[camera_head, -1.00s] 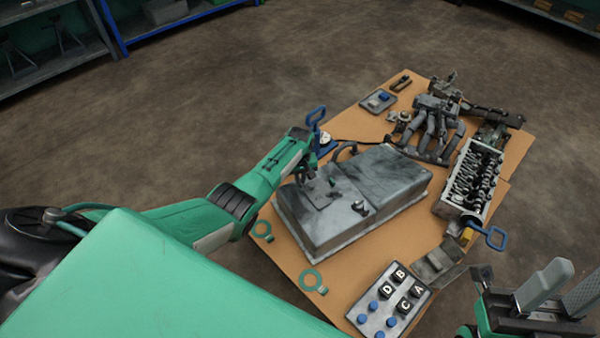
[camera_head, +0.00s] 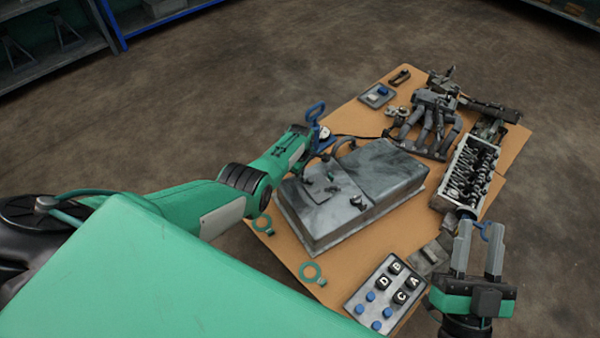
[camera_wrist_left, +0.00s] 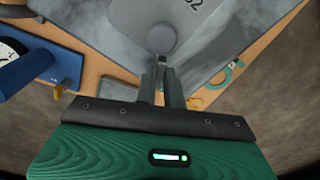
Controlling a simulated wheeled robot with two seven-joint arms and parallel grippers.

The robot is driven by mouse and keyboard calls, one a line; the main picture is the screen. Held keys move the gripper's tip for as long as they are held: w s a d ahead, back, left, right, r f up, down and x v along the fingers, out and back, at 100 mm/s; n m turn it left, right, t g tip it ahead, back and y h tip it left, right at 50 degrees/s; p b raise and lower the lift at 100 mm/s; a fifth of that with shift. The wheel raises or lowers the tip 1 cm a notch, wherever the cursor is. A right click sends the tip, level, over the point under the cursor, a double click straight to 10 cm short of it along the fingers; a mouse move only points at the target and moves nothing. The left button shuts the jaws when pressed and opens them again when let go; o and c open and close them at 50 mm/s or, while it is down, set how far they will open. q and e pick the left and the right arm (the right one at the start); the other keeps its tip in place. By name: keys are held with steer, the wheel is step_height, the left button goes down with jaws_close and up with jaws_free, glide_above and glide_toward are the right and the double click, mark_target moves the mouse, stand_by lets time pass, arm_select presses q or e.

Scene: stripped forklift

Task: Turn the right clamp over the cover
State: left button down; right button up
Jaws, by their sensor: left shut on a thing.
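A grey metal box (camera_head: 365,195) lies on the bench; a flat plate (camera_head: 318,188) sits on its left part. I cannot tell which part is the cover. A blue handle, perhaps the right clamp (camera_head: 487,231), stands by the near end of the engine block. My right gripper (camera_head: 479,226) is open, its two fingers upright on either side of that handle in the picture; contact is unclear. My left gripper (camera_wrist_left: 160,72) is shut on a round grey knob (camera_wrist_left: 161,39) at the plate's edge. A second blue handle (camera_head: 315,112) stands behind the left arm.
The engine block (camera_head: 468,172) and pipes (camera_head: 425,128) stand at the right and back. A button panel (camera_head: 386,293) with lettered and blue buttons lies in front. Green rings (camera_head: 311,271) lie on the bench (camera_head: 345,260). A dial (camera_wrist_left: 10,48) shows in the wrist view.

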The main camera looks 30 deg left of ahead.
arm_select(q)
steer(key=shift+n, duration=0.6)
steer(key=c, duration=1.8)
jaws_free()
